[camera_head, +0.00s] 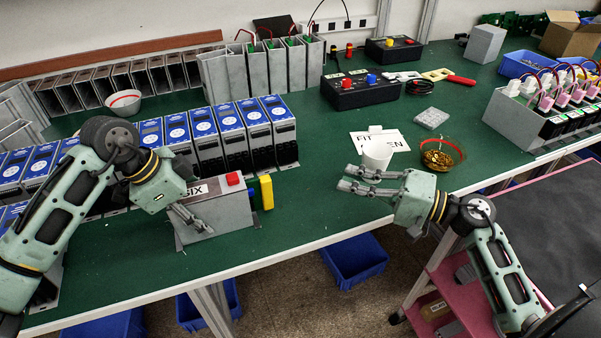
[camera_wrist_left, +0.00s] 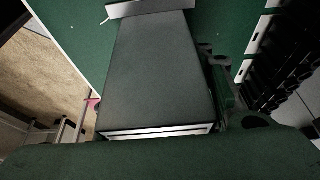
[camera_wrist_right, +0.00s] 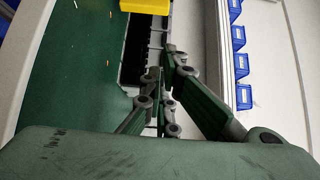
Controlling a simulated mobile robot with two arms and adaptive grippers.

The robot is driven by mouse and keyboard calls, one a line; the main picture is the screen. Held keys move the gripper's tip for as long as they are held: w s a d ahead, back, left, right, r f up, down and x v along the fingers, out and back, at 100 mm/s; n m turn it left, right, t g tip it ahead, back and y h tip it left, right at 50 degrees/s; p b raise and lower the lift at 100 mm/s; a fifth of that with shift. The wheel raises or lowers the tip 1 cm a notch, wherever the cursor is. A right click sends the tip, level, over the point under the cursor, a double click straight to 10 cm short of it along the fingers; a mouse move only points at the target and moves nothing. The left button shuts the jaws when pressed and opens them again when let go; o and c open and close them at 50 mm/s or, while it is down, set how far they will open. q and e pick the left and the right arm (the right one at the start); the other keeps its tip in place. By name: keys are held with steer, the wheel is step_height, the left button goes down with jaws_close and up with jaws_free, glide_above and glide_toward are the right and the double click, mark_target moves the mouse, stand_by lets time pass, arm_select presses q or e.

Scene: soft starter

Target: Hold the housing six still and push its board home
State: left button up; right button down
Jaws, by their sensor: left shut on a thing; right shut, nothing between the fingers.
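Housing six (camera_head: 222,218) is a grey box marked "SIX", lying near the front edge of the green bench. A red block (camera_head: 233,179) sits on its top. A yellow piece (camera_head: 266,192) and a blue piece stand at its right end; I cannot tell how deep the board sits. My left gripper (camera_head: 190,218) is shut on the housing, whose grey face fills the middle of the left wrist view (camera_wrist_left: 155,70). My right gripper (camera_head: 358,181) is shut and empty, apart from the housing to its right. The yellow piece shows at the top of the right wrist view (camera_wrist_right: 145,5).
A row of blue-faced units (camera_head: 235,130) stands behind the housing. A white cup (camera_head: 377,156), a printed card (camera_head: 394,141) and a glass bowl of brass parts (camera_head: 441,157) are behind my right gripper. Bench between the housing and my right gripper is clear.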

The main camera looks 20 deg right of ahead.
steer(key=x, duration=1)
steer(key=shift+w+a, duration=0.1)
steer(key=a, duration=0.2)
steer(key=shift+a, duration=0.85)
steer(key=shift+a, duration=1.9)
arm_select(q)
steer(key=shift+r, duration=0.1)
steer(key=shift+d, duration=0.1)
